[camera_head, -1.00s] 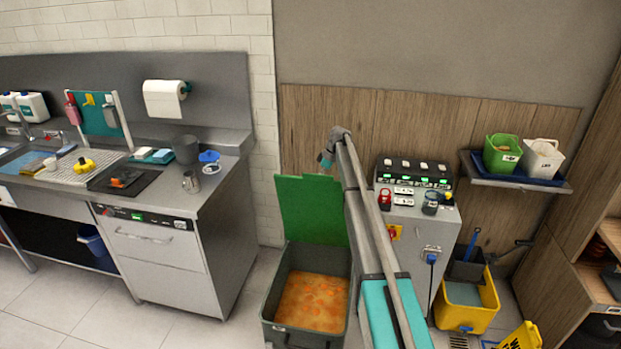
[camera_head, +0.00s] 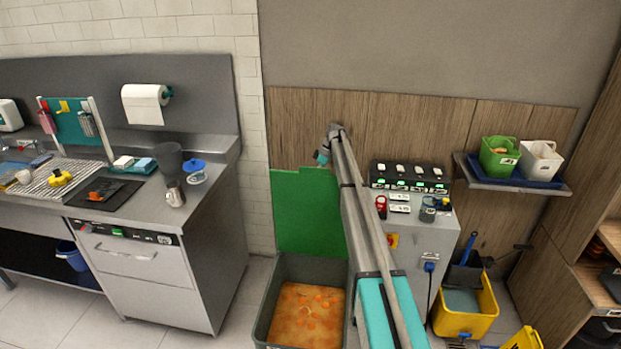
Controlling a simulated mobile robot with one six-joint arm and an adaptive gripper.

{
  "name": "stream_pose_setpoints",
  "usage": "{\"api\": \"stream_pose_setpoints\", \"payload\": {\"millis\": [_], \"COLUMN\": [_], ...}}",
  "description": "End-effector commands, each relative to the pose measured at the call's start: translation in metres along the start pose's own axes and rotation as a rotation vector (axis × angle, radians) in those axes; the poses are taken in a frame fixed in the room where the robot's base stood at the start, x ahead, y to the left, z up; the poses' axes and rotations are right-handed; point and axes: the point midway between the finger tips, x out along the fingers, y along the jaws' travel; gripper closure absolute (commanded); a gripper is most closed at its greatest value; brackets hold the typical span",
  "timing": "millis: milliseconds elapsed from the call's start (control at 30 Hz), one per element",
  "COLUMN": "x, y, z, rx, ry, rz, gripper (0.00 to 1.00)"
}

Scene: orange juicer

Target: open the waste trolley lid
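The waste trolley (camera_head: 259,327) is a dark grey-green bin on the floor, filled with orange peel or pulp (camera_head: 306,315). Its green lid (camera_head: 306,215) stands upright at the back of the bin, so the bin is open. My arm reaches from the lower right up to the wall side. My gripper (camera_head: 322,157) is at the arm's far end, just above the lid's top right edge. It is small and partly hidden by the arm. I cannot tell whether it touches the lid or whether its fingers are open.
A steel counter with a dishwasher (camera_head: 141,270) stands at the left. A grey cabinet (camera_head: 408,235) with a charger bank (camera_head: 410,177) is right of my arm. A yellow mop bucket (camera_head: 467,312) is farther right. A wall shelf (camera_head: 512,182) holds a green tub and a white tub.

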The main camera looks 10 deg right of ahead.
Motion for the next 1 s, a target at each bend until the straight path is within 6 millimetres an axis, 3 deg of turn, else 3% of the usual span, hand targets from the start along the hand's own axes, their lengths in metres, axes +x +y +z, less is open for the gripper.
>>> {"api": "stream_pose_setpoints", "payload": {"millis": [333, 367, 533, 1000], "x": [0.003, 0.003, 0.004, 0.005], "y": [-0.001, -0.001, -0.002, -0.004], "z": [-0.001, -0.001, -0.004, -0.008], "rx": [-0.001, -0.001, -0.004, -0.009], "ry": [-0.011, -0.012, -0.011, -0.009], "rz": [0.000, 0.000, -0.002, -0.001], "gripper": [1.00, 0.78, 0.49, 0.49]}}
